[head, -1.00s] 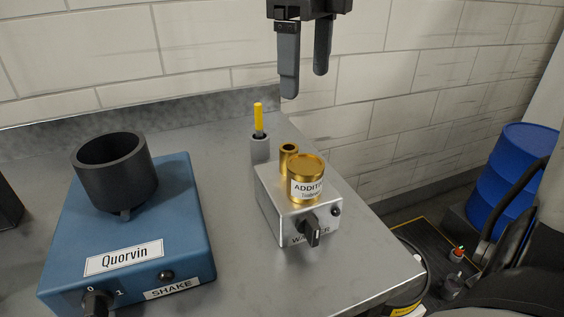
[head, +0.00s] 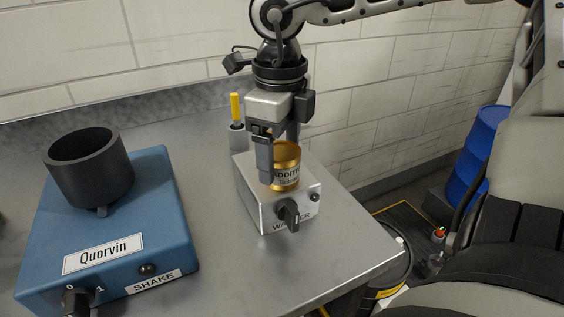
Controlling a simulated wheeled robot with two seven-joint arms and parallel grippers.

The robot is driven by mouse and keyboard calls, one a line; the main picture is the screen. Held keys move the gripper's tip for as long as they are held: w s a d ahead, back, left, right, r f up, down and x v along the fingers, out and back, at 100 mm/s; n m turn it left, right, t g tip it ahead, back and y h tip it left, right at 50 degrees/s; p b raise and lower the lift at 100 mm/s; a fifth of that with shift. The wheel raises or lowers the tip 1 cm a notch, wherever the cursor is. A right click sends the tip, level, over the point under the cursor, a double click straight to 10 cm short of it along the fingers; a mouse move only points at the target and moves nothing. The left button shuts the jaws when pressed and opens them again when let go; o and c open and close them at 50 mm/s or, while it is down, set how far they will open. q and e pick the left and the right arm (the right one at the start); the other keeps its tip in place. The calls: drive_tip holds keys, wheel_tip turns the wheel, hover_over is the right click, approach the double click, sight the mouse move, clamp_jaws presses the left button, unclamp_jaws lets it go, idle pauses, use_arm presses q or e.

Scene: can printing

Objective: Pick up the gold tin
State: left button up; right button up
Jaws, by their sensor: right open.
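My right gripper (head: 279,172) points down at the tin from above. Its fingers are open, one in front of the tin's left side and the other mostly hidden behind it. I cannot tell whether either finger touches the tin. The tin's top is partly hidden by the gripper. My left gripper is not in view.
A blue "Quorvin" shaker box (head: 160,215) with a black cup (head: 88,170) stands on the metal table (head: 335,225) at left. A yellow-handled tool (head: 236,108) stands in a holder behind the silver box. A blue barrel (head: 473,155) stands beyond the table's right edge.

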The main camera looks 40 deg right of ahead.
drive_tip(key=shift+f, duration=0.3)
drive_tip(key=c, duration=1.1)
drive_tip(key=shift+c, duration=0.2)
drive_tip(key=shift+r, duration=0.2)
